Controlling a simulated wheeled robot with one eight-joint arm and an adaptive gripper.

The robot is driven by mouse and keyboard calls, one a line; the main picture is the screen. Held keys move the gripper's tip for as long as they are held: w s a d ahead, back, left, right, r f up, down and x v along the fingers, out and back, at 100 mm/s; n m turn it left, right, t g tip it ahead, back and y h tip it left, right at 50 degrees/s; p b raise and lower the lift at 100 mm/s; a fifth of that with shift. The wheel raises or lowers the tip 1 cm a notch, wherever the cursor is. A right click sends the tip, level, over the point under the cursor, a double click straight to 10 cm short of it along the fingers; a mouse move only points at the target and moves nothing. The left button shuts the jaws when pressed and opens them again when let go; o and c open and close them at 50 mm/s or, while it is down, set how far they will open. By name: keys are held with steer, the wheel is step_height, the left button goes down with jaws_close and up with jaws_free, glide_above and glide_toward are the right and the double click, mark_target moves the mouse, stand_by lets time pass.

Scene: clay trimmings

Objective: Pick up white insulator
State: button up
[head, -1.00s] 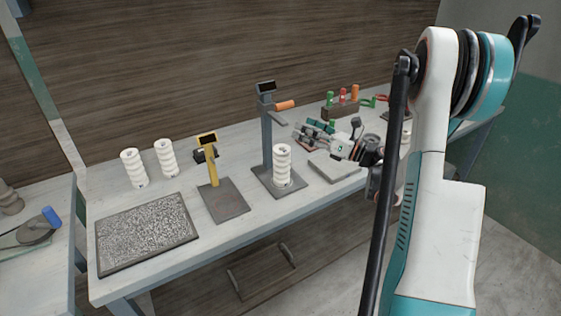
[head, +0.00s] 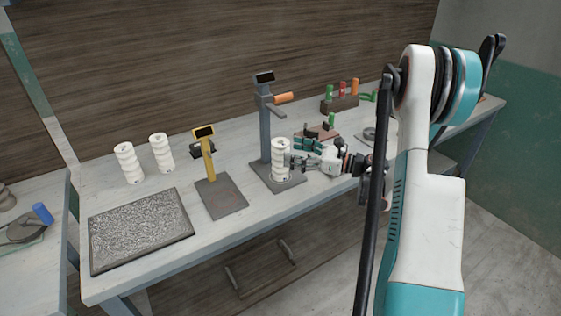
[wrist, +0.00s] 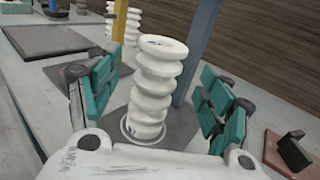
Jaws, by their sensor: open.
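A white ribbed insulator (head: 281,160) stands upright on the dark base plate (head: 262,179) of the grey stand. In the wrist view the insulator (wrist: 154,90) rises between the teal pads of my open gripper (wrist: 158,100), with a gap visible on the right side. In the head view my gripper (head: 300,156) reaches it from the right. Two more white insulators, one (head: 129,163) and another (head: 162,153), stand upright at the back left of the bench.
The grey stand's post (head: 266,130) with an orange handle (head: 284,98) rises just behind the insulator. A yellow stand (head: 208,160) is to its left. A speckled dark mat (head: 140,230) lies front left. A rack of coloured handles (head: 340,103) is at the back right.

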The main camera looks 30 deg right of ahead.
mark_target(280, 150)
steer(key=b+x, duration=0.1)
steer(key=x, duration=0.1)
steer(key=f+b+x, duration=0.1)
steer(key=x, duration=0.1)
steer(key=shift+w+a, duration=0.2)
steer(key=shift+a, duration=0.05)
steer(key=shift+w+a, duration=0.2)
steer(key=shift+r, duration=0.15)
steer(key=c, duration=1.6)
